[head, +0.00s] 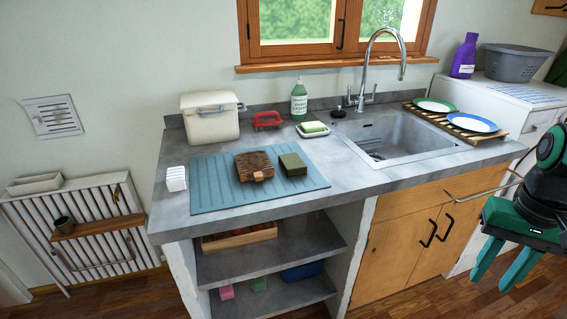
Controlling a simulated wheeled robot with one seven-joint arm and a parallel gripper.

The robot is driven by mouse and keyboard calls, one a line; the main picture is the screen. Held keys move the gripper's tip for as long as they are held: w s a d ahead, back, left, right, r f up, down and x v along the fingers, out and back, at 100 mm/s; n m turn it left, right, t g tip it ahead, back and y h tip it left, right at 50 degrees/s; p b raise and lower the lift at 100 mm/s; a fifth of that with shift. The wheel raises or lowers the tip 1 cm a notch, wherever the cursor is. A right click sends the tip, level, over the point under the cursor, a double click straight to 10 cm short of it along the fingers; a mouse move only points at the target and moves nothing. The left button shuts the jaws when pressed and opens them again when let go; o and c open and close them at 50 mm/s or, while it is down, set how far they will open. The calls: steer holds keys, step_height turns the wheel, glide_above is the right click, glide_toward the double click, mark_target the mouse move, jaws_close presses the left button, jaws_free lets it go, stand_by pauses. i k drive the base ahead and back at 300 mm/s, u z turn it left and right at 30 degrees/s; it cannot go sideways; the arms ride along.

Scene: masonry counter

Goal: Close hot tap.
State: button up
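A chrome tap (384,37) with a tall curved spout stands behind the sink. Two small handles rise from its base, a left one (350,96) and a right one (371,92). I cannot tell which is the hot one, nor how far each is turned. I cannot make out any water from the spout. The grey sink basin (412,134) is below the spout.
A slatted rack with a green-rimmed plate (435,105) and a blue-rimmed plate (472,123) lies right of the sink. A soap dish (313,133) and green bottle (299,100) stand left of it. A blue mat (217,187) holds a brown block and a sponge.

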mark_target(349, 102)
steer(key=i, duration=0.85)
steer(key=z, duration=0.05)
